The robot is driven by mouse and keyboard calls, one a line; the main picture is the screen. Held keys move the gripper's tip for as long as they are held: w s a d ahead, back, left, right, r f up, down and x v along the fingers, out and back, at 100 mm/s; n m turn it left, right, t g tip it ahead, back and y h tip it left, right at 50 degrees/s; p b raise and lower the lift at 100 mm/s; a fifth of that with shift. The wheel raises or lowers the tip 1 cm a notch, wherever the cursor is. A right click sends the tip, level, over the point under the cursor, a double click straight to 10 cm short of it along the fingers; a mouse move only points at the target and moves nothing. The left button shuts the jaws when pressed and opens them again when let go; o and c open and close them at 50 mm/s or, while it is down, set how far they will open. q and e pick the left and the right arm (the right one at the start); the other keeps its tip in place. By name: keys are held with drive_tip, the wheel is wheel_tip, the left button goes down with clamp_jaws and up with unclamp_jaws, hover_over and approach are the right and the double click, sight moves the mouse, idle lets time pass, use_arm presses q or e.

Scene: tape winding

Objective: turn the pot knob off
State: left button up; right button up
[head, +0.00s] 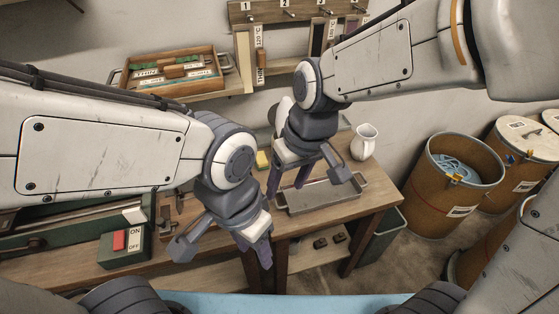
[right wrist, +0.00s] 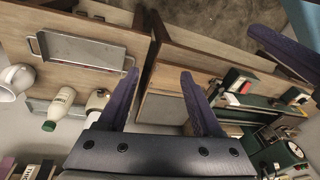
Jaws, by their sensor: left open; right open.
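I cannot make out a pot knob in either view. My right gripper (head: 285,190) is open and empty over the bench, left of the metal tray. Its two purple fingers also show in the right wrist view (right wrist: 158,75), spread apart. My left gripper (head: 264,262) is open, lower and nearer, by the bench's front edge. A switch box (head: 112,252) marked ON and OFF, with a red rocker, stands at the left.
A shallow metal tray (head: 318,196) lies on the bench's right part. A white jug (head: 364,142) stands behind it. A bottle with a green cap (right wrist: 60,105) is near the jug. A yellow block (head: 262,160) lies behind my right gripper. Drums (head: 463,172) stand at right.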

drive_tip(key=w+d+f+m+t+b, duration=0.1)
drive_tip(key=w+d+f+b, duration=0.15)
drive_tip(key=w+f, duration=0.45)
drive_tip(key=w+d+f+m+t+b, duration=0.1)
drive_tip(key=w+f+b, duration=0.2)
drive_tip(key=w, duration=0.8)
drive_tip(key=w+d+f+t+b, duration=0.1)
drive_tip(key=w+d+f+b, duration=0.1)
drive_tip(key=w+f, duration=0.6)
use_arm(q)
wheel_tip(320, 180, down, 9)
drive_tip(key=shift+f, duration=0.2)
use_arm(e)
drive_tip(key=shift+y, duration=0.4)
drive_tip(key=w+a+f, duration=0.1)
drive_tip(key=f, duration=0.1)
drive_tip(key=w+a+f, duration=0.1)
drive_tip(key=w+f, duration=0.1)
drive_tip(key=w+a+f, duration=0.1)
drive_tip(key=f, duration=0.1)
drive_tip(key=shift+w+f, duration=0.25)
use_arm(q)
drive_tip(key=shift+d, duration=0.1)
use_arm(e)
drive_tip(key=shift+c, duration=0.4)
